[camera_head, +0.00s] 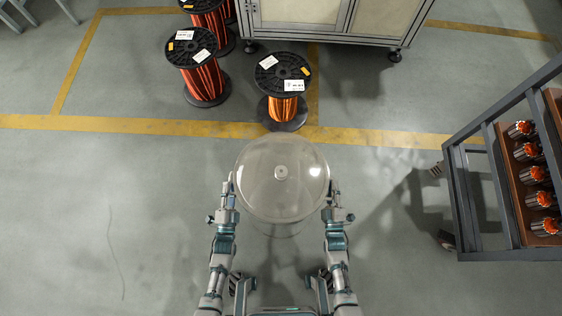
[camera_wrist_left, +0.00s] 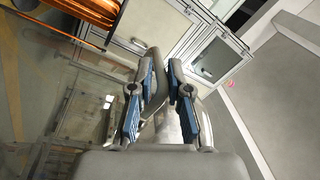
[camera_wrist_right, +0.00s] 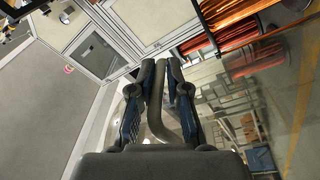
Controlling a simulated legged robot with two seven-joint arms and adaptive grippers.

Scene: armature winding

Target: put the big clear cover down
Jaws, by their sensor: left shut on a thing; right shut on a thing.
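The big clear cover (camera_head: 281,200) is a round, see-through dome with a small knob at its centre, seen from above in the head view. It is held between my two arms, in front of my body. My left gripper (camera_head: 229,188) is at its left side and my right gripper (camera_head: 331,188) is at its right side. In the left wrist view, the fingers (camera_wrist_left: 160,90) are closed around a grey curved handle (camera_wrist_left: 153,65). In the right wrist view, the fingers (camera_wrist_right: 158,90) are closed around a similar grey handle (camera_wrist_right: 155,110). The floor shows through the cover.
A spool of orange wire (camera_head: 284,108) stands on the floor just beyond the cover. More spools (camera_head: 203,80) stand at the back left. A cabinet (camera_head: 330,22) is at the back. A rack (camera_head: 465,195) with several armatures (camera_head: 532,174) is at the right. The floor at left is clear.

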